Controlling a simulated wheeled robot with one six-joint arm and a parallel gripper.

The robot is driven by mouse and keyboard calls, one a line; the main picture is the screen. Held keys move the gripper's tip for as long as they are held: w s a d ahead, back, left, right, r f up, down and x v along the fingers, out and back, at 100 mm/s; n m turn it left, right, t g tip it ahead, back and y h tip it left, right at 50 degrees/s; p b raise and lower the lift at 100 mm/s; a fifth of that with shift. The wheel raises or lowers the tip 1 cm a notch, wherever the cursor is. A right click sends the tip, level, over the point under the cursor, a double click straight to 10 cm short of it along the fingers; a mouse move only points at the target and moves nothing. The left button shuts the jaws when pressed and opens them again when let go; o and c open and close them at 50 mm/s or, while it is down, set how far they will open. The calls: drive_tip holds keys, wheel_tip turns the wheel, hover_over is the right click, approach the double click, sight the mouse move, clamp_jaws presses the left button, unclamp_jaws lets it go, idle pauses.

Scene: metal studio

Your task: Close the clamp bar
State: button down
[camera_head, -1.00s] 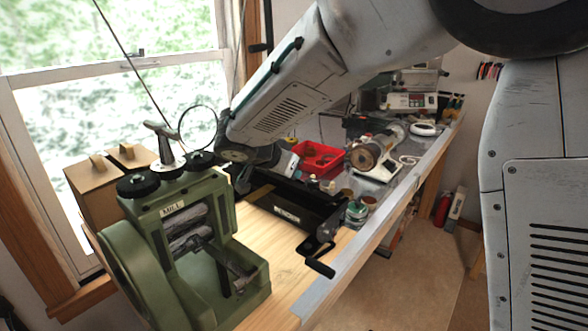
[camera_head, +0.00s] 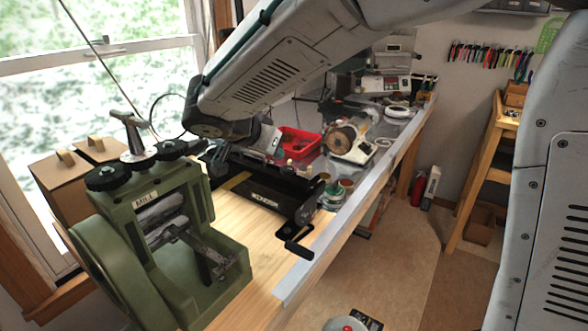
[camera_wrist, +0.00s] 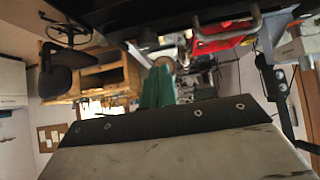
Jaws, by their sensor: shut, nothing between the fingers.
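The black bench machine (camera_head: 262,198) with a pale label stands on the wooden bench, right of the green mill. Its dark crank handle (camera_head: 297,246) sticks out at the front right end. The clamp bar cannot be told apart clearly from the dark body, and my arm covers its far left end. In the wrist view a dark body (camera_wrist: 115,12) fills the top edge, with a grey U-shaped handle (camera_wrist: 228,44) beside it. My gripper (camera_wrist: 158,70) shows there as shut teal fingers with nothing between them. Whether it touches the machine cannot be told.
The green mill (camera_head: 160,235) with black knobs stands close on the left. A red tray (camera_head: 298,143) and a motor-like tool (camera_head: 345,142) lie farther back. The bench's metal front edge (camera_head: 335,220) runs to the right. Floor (camera_head: 400,250) is open beyond it.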

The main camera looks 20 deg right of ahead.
drive_tip(key=s+d+f+n+g, duration=0.15)
drive_tip(key=s+n, duration=0.35)
drive_tip(key=s, duration=0.9)
drive_tip(key=s+d+n+g+y, duration=0.1)
drive_tip(key=s+d+n+y, duration=0.1)
drive_tip(key=s+d, duration=0.4)
drive_tip(key=s+d+n+g+y, duration=0.2)
drive_tip(key=s+d+y, duration=0.3)
drive_tip(key=s, duration=0.6)
drive_tip(key=shift+s+d+r+n, duration=0.2)
drive_tip(key=shift+s+d+n, duration=0.2)
drive_tip(key=shift+d, duration=0.6)
drive_tip(key=c, duration=2.1)
unclamp_jaws()
drive_tip(key=shift+c, duration=0.2)
